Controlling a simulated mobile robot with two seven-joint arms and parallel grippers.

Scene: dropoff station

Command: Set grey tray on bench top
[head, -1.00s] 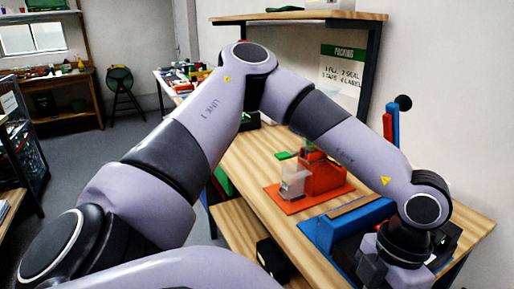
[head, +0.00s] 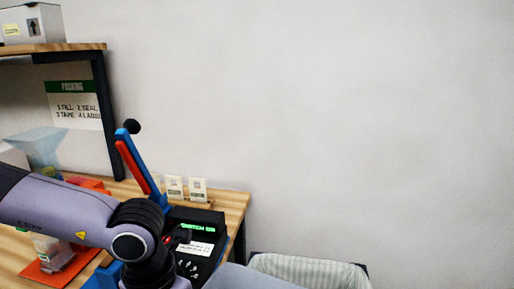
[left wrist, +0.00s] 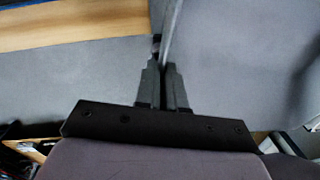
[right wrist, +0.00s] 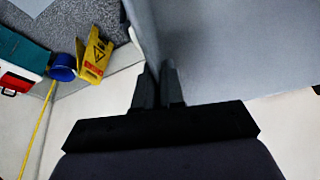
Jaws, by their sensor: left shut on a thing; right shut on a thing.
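The grey tray (head: 250,279) shows only as a corner at the bottom edge of the head view, just right of my left arm. In the left wrist view, my left gripper (left wrist: 161,66) is shut on a thin grey wall of the tray (left wrist: 173,28). In the right wrist view, my right gripper (right wrist: 158,78) is shut on the edge of the tray (right wrist: 225,50), whose smooth grey side fills the upper right. Both grippers are out of sight in the head view. The wooden bench top (head: 232,205) lies at the left of the head view, partly behind my left arm.
On the bench stand a black device with a green display (head: 196,229), a blue-and-red lever (head: 140,165) and an orange stand (head: 48,272). A striped bin or basket (head: 310,268) is right of the bench. The right wrist view shows a yellow floor sign (right wrist: 95,55) and blue bucket (right wrist: 63,67).

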